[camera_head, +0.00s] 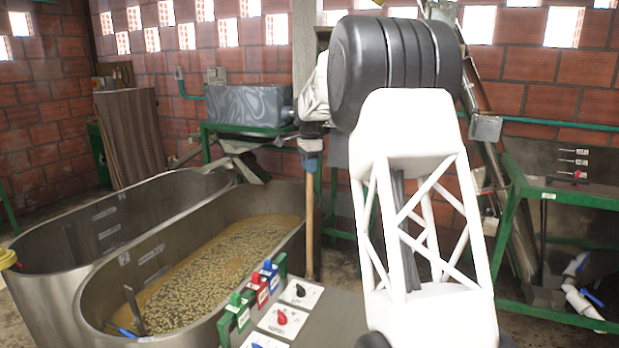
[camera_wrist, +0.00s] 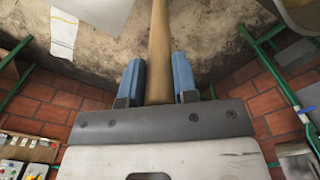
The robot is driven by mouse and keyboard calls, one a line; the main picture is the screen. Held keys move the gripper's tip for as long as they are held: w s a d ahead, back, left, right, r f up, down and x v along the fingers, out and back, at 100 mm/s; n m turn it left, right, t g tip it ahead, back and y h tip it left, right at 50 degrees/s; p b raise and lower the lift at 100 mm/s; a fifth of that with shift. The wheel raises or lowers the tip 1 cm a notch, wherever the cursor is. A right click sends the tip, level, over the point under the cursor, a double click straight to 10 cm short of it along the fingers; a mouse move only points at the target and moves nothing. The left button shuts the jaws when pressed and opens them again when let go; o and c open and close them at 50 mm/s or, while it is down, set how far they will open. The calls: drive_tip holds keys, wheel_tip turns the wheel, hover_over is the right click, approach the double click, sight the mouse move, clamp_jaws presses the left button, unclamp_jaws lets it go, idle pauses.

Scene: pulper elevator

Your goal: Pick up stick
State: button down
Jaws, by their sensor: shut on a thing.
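The stick (camera_head: 310,212) is a long, light-brown wooden pole. In the head view it hangs upright below my gripper (camera_head: 311,148), just right of the nearer steel tank. In the wrist view the stick (camera_wrist: 159,45) runs up from between the two blue fingers of my gripper (camera_wrist: 158,82), which is shut on it. Whether the stick's lower end touches the floor is hard to tell. Its upper end is hidden by the gripper.
Two steel tanks stand at left; the nearer tank (camera_head: 100,300) holds beans in liquid. A control panel (camera_head: 335,318) with knobs and coloured blocks is in front. A green-framed grey basin (camera_head: 245,105) stands behind. A green metal table (camera_head: 570,195) is at right.

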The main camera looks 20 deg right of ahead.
wheel_tip(320, 180, up, 17)
drive_tip(key=shift+r, duration=0.15)
idle(0.5)
drive_tip(key=shift+r, duration=0.1)
idle(0.4)
drive_tip(key=shift+r, duration=2.35)
